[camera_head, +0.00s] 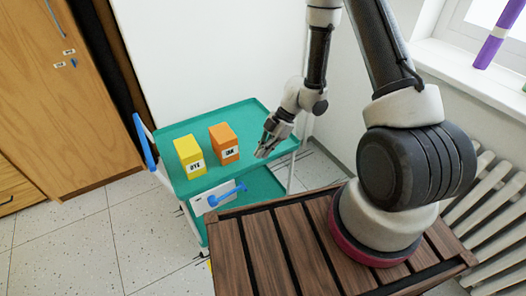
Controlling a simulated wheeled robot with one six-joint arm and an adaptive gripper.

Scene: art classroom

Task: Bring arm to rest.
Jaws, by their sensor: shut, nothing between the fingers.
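My gripper (263,153) hangs over the right part of the green cart's top tray (252,112), pointing down and to the left. Its fingers are shut with nothing between them. My arm reaches up from its base at the right, bends out of the top of the view and comes back down to the gripper. An orange box (224,144) with a white label stands upright on the tray, left of my gripper and apart from it. A yellow box (190,157) with a white label stands left of the orange one.
The cart's lower shelf (262,187) is partly hidden; a white drawer front with a blue handle (226,194) shows there. A wooden cabinet (50,90) stands at the left. A radiator (492,205) and windowsill (470,80) are at the right. Speckled floor (90,245) is clear at lower left.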

